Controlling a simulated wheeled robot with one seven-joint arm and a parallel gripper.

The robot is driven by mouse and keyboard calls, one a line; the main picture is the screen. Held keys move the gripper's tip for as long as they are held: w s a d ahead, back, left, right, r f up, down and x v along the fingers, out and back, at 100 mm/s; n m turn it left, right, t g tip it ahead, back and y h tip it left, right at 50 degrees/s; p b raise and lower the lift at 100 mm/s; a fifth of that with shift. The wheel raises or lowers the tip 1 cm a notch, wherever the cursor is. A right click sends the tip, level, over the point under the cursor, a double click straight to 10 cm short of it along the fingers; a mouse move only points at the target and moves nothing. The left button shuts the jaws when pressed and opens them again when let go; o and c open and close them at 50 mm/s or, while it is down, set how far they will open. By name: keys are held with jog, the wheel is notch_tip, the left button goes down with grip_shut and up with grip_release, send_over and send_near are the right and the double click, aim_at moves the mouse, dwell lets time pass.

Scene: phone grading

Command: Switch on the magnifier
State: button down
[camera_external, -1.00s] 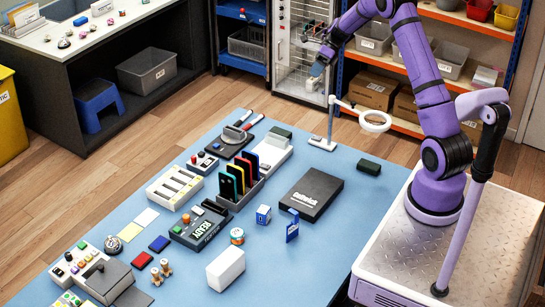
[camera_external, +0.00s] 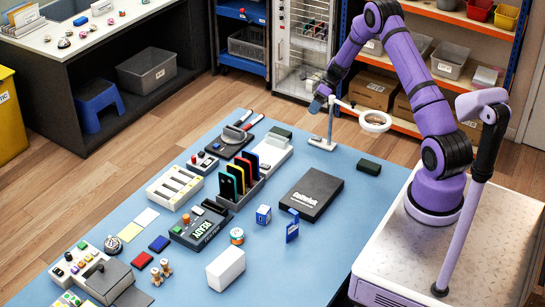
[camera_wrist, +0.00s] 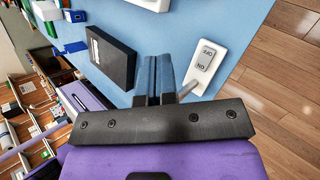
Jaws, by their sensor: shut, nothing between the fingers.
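The magnifier is a white ring (camera_external: 375,121) on a thin arm and post, rising from a flat white base (camera_external: 322,144) at the table's far edge. In the wrist view its base (camera_wrist: 222,38) carries a grey rocker switch (camera_wrist: 205,60) marked OFF and ON. I cannot tell which side is pressed. My gripper (camera_external: 317,105) points down above the base, beside the post. Its blue fingers (camera_wrist: 159,74) are shut and empty, and show left of the switch in the wrist view. The ring is hidden in the wrist view.
A dark box (camera_external: 312,194) lies in front of the magnifier. A small dark block (camera_external: 369,166) is to its right. A rack of coloured phones (camera_external: 241,178) and a white scale-like device (camera_external: 270,155) stand left. Bare blue table surrounds the base's front.

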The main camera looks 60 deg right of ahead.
aim_at(316, 137)
jog(key=shift+s+f, duration=0.2)
jog(key=shift+f, duration=1.25)
jog(key=shift+s+f, duration=0.2)
jog(key=shift+f, duration=1.2)
jog(key=shift+s+f, duration=0.2)
jog(key=shift+f, duration=1.25)
jog(key=shift+f, duration=0.15)
jog(key=shift+s+f, duration=0.1)
jog(key=shift+f, duration=0.15)
jog(key=shift+s+a+f, duration=0.1)
jog(key=shift+s+f, duration=0.25)
jog(key=shift+f, duration=0.3)
jog(key=shift+w+r, duration=0.1)
jog(key=shift+r, duration=0.05)
jog(key=shift+w+r, duration=0.1)
jog(key=shift+r, duration=0.25)
jog(key=shift+r, duration=0.1)
